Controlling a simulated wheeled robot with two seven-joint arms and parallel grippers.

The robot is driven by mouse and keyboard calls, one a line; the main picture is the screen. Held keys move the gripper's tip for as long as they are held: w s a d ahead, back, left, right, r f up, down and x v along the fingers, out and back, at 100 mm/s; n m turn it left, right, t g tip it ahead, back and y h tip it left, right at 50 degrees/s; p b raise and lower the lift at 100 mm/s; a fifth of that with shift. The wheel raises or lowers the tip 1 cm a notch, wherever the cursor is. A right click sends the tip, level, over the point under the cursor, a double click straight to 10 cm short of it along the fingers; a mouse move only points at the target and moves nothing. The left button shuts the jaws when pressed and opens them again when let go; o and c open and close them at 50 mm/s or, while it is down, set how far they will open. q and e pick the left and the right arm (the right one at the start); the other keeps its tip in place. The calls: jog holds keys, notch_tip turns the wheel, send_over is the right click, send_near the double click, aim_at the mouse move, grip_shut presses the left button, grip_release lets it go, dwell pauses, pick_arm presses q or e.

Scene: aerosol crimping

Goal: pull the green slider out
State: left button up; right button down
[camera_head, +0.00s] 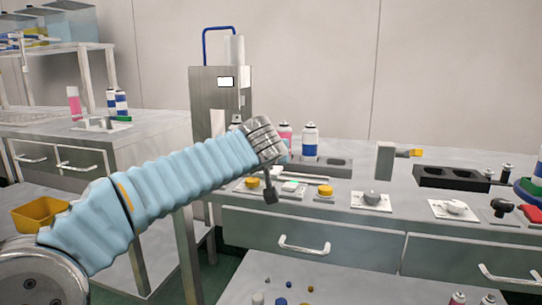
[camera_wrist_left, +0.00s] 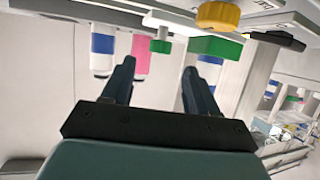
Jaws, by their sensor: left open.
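My left gripper (camera_head: 270,188) hangs from the blue-sleeved arm at the front edge of the workbench, by the left end of its row of small parts. In the left wrist view, which looks upside down, its two dark fingers (camera_wrist_left: 158,72) are spread with nothing between them. A wide flat green piece (camera_wrist_left: 215,47), probably the green slider, lies beyond the right finger, apart from it. A smaller green knob (camera_wrist_left: 160,46) shows between the finger directions. My right gripper is out of view.
A yellow knob (camera_head: 325,190) stands right of the gripper, and shows in the wrist view (camera_wrist_left: 218,15). A steel crimping machine (camera_head: 205,90) with a blue handle stands behind my arm. Spray cans (camera_head: 309,140) stand behind the parts. Drawers (camera_head: 305,240) lie below the bench edge.

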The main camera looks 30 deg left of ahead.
pick_arm(q)
jog(key=x, duration=0.5)
jog(key=shift+w+a+f+p, duration=0.2)
jog(key=shift+w+p, duration=0.1)
grip_shut()
